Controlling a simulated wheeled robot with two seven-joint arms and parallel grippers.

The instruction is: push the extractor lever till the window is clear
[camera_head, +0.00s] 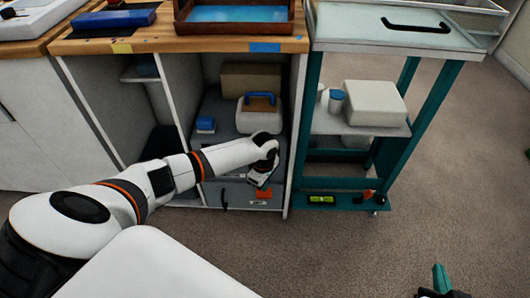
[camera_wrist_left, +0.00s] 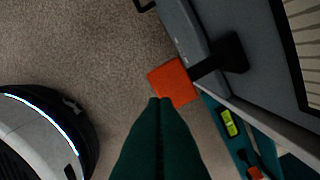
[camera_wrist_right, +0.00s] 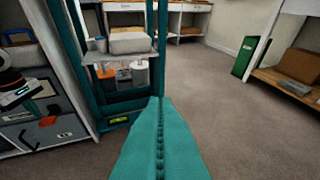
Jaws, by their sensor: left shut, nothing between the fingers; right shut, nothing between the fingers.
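The extractor lever has an orange-red block (camera_wrist_left: 173,82) on a black stem, standing out from a dark grey unit (camera_wrist_left: 195,40) in the left wrist view. In the head view the orange block (camera_head: 263,194) shows low in the cabinet opening, just below my left gripper (camera_head: 259,182). My left gripper (camera_wrist_left: 160,102) is shut and empty; its tips overlap the block's lower left edge in the left wrist view. Whether they touch it I cannot tell. My right gripper (camera_wrist_right: 160,100) is shut and empty, away from the cabinet at the right. I cannot make out the window's state.
A teal cart (camera_head: 300,150) stands right of the cabinet, with a green level (camera_head: 321,199) on its bottom shelf. A white box with a blue handle (camera_head: 259,115) sits above the lever. The cabinet's side panel (camera_head: 297,130) is close on the right. Carpet in front is open.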

